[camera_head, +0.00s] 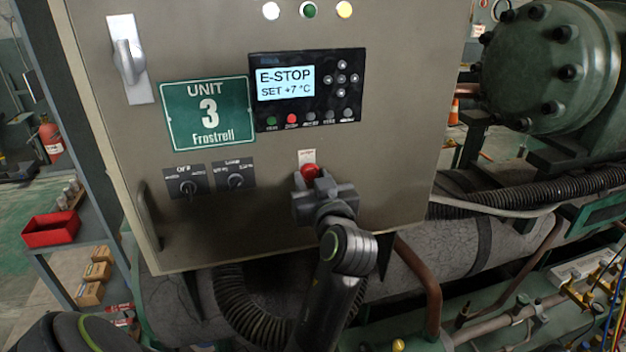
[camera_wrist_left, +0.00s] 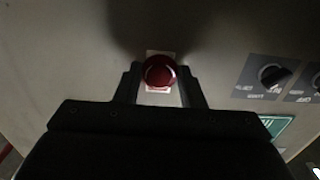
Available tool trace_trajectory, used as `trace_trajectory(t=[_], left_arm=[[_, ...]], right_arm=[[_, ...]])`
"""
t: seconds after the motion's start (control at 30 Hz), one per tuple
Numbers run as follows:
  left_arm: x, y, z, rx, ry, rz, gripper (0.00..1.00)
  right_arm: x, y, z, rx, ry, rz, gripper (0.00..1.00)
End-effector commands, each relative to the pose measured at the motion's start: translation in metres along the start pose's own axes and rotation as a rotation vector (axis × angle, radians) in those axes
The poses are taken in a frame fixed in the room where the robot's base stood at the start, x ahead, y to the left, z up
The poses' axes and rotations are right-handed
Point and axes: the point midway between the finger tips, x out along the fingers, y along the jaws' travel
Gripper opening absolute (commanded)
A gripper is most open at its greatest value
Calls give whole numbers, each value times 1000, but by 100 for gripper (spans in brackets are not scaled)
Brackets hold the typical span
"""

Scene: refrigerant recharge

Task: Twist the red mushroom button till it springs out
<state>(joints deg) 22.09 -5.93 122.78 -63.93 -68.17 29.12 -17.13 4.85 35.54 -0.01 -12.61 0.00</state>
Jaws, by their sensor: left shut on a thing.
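The red mushroom button (camera_head: 309,171) sits low on the front of the grey-brown control cabinet (camera_head: 400,150), below a small white label (camera_head: 306,156). My left gripper (camera_head: 311,180) reaches up to it from below and is shut on it. In the left wrist view the round red head of the button (camera_wrist_left: 159,72) sits between the two dark fingers (camera_wrist_left: 160,82), in front of its pale label plate. The display (camera_head: 286,82) above reads E-STOP and SET +7 °C. My right gripper is not in view.
Two black rotary switches (camera_head: 188,181) (camera_head: 235,174) sit left of the button. A cabinet handle (camera_head: 147,216) sticks out at the lower left. Below run a ribbed black hose (camera_head: 240,308) and a copper pipe (camera_head: 420,280). A large green compressor housing (camera_head: 550,70) stands at right.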

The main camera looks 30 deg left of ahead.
Motion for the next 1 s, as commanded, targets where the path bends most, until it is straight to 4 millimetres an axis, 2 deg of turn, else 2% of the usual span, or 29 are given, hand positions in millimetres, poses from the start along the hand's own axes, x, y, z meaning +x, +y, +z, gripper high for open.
trace_trajectory(t=[0.3, 0.77, 1.0], left_arm=[[0, 0, -5, 121, 6, 0, 12], [0, 0, -4, 162, 10, 1, 12], [0, 0, -7, 246, 9, 1, 12]], right_arm=[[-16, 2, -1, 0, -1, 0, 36], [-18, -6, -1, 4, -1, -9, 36], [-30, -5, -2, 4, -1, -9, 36]])
